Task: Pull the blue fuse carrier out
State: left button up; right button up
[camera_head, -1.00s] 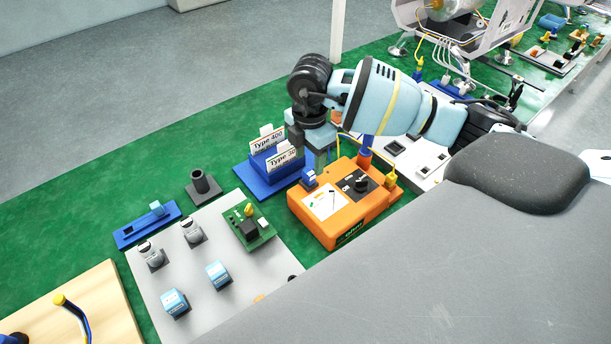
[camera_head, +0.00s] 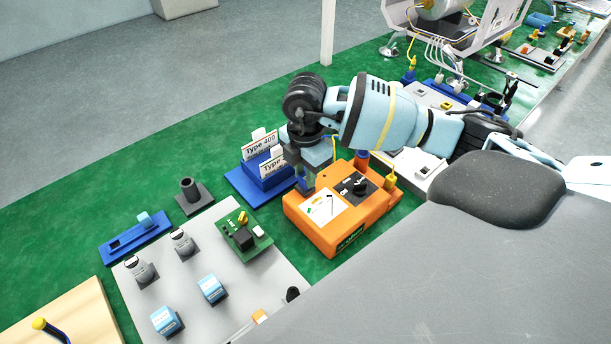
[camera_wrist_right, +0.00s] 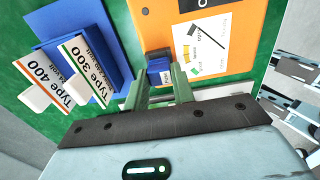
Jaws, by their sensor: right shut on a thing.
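The blue fuse carrier (camera_wrist_right: 159,70) sits between the two green fingers of my right gripper (camera_wrist_right: 163,90) in the right wrist view. In the head view the right gripper (camera_head: 309,182) points down at the left back corner of the orange box (camera_head: 335,240), with a bit of blue showing at its fingers. It is shut on the carrier. A dark slot shows in the box edge beside the carrier. I cannot tell how far the carrier sits in the box. My left gripper is not in view.
A blue holder (camera_head: 240,184) with Type 400 and Type 300 cards stands close to the left of the gripper. A grey board (camera_head: 205,275) with blue blocks and a green circuit board (camera_head: 244,236) lies at front left. Cables stand at the box's right. Green mat is free behind.

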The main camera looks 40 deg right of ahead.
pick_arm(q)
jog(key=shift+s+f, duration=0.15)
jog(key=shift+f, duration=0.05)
pick_arm(e)
grip_shut()
